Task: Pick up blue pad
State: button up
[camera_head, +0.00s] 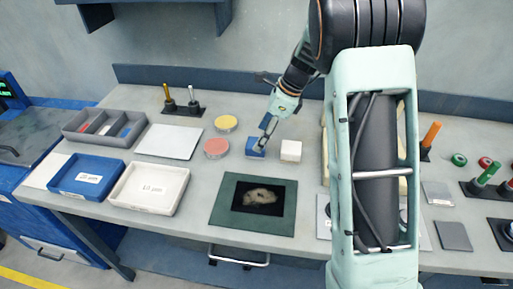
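The blue pad (250,152) is a small blue block on the bench, between a red disc and a white block. My gripper (264,147) comes down from the upper right. Its fingertips are at the blue pad and cover part of its top and right side. The fingers are small and seen from the side, so I cannot tell whether they touch or grip the pad.
A white block (291,151) stands close right of the gripper. A red disc (216,148) and yellow disc (226,123) lie left. A green-framed dark panel (226,207) lies in front. A blue tray (67,185) and white tray (125,201) stand at left. My arm hides the middle right.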

jog(key=x, duration=0.5)
jog(key=shift+w+d, duration=0.1)
jog(key=shift+w, duration=0.15)
jog(key=shift+c, duration=0.6)
jog(key=c, duration=1.2)
jog(key=shift+o, duration=0.2)
jog(key=shift+r, duration=0.1)
